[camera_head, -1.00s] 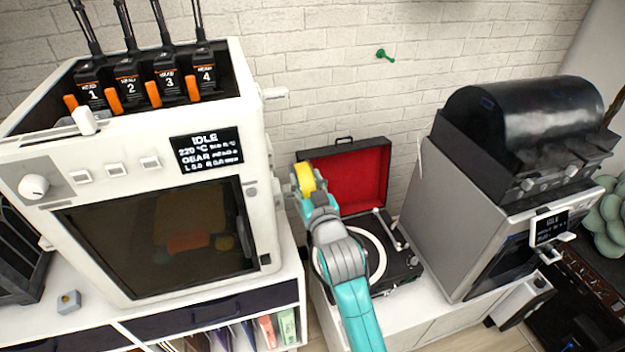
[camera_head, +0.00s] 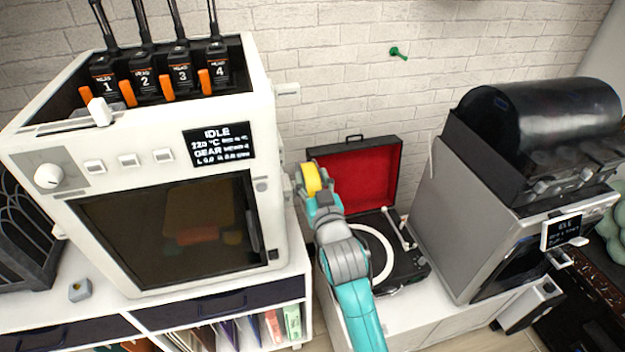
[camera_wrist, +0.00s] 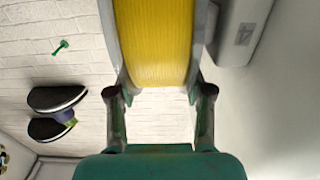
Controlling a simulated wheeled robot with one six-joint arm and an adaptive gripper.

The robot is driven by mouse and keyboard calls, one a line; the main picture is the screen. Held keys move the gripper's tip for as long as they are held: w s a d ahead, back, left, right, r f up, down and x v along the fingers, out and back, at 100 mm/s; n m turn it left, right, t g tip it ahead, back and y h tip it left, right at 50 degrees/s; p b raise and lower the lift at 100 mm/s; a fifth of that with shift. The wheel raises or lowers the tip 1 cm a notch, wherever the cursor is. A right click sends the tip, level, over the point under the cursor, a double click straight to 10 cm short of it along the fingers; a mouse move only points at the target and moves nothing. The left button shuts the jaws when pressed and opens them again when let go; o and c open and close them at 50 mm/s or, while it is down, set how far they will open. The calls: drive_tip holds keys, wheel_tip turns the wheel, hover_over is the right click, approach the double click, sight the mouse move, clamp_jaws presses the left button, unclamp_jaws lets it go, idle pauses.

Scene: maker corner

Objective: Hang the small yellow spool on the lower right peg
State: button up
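The small yellow spool (camera_head: 312,179) is held up by my gripper (camera_wrist: 160,92), just right of the white printer. In the wrist view the yellow spool (camera_wrist: 155,42) sits between the two fingers, which press on its grey flanges. A green peg (camera_head: 399,53) sticks out of the white brick wall, above and right of the spool; the wrist view shows it too (camera_wrist: 61,47), apart from the spool. A pale stub (camera_head: 288,89) juts from the printer's right side. I cannot tell which of these, if either, is the lower right peg.
The white printer (camera_head: 140,200) stands close left of my gripper. An open turntable case with a red lid (camera_head: 352,178) lies below and behind it. A grey machine with a black drum (camera_head: 545,120) stands at right. The wall between is mostly clear.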

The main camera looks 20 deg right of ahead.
drive_tip(key=shift+o, duration=1.4)
drive_tip(key=shift+s+f, duration=0.1)
drive_tip(key=s, duration=1.2)
